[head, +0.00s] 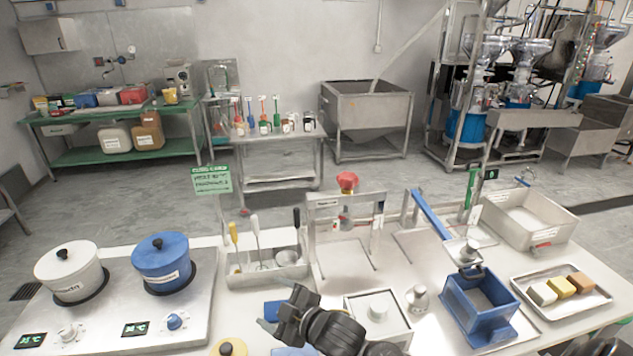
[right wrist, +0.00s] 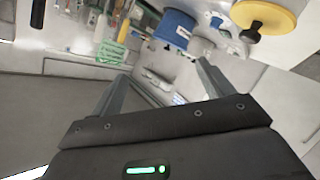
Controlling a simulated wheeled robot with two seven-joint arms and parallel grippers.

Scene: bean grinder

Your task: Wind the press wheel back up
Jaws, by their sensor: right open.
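The press is a metal frame (head: 311,222) standing at the back middle of the white worktable in the head view. Its red wheel (head: 347,181) sits on top of the crossbar. My right gripper (head: 268,316) is in front of the press, low and to the left of it, near the table's front edge. It is open, with nothing between its fingers, and apart from the wheel. In the right wrist view its two fingers (right wrist: 160,78) stand wide apart; the wheel cannot be made out there. My left gripper is not in view.
A white pot (head: 70,272) and a blue pot (head: 163,264) stand on the hotplate at left. A utensil tray (head: 266,272) is left of the press. A square scale (head: 377,308), a blue box (head: 477,310) and a block tray (head: 598,300) lie to the right.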

